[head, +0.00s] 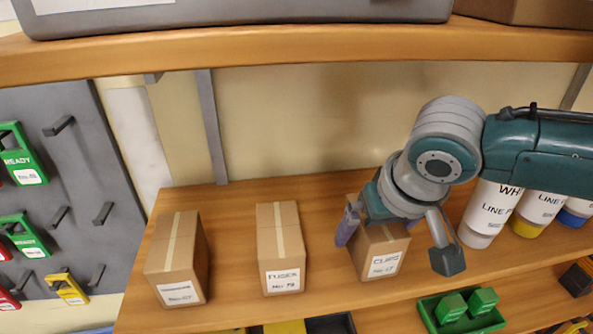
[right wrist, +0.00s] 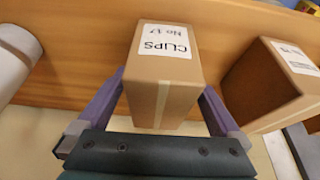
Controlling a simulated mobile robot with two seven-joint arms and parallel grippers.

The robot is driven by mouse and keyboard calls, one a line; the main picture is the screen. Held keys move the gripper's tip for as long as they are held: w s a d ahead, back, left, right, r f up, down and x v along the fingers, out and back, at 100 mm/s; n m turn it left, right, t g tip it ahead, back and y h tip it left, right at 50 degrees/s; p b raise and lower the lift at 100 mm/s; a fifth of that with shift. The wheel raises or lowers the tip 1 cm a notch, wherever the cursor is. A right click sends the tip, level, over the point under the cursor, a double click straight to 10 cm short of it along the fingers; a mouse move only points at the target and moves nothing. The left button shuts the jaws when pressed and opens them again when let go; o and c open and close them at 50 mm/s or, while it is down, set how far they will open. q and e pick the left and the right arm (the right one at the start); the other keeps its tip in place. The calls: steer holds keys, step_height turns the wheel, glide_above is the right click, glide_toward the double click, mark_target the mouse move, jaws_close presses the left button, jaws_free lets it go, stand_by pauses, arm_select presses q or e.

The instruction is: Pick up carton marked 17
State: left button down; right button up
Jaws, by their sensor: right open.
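The carton marked CLIPS No 17 (head: 384,260) stands upright on the wooden shelf, the rightmost of three brown cartons. It also shows in the right wrist view (right wrist: 162,75), its label readable and upside down there. My right gripper (head: 376,232) reaches over it from the right. In the right wrist view the open fingers (right wrist: 164,88) stand on either side of the carton, with small gaps seen on both sides. In the head view the gripper hides part of the carton's top and back. My left gripper is not in view.
A FUSES carton (head: 281,250) stands left of it, and another carton (head: 178,260) farther left. White bottles (head: 489,211) stand to the right. An upper shelf (head: 300,45) hangs above. A green bin (head: 460,316) sits lower right; a tag board (head: 60,170) is at left.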

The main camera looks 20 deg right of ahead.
steer(key=shift+r, duration=0.1)
jaws_close()
stand_by(0.7)
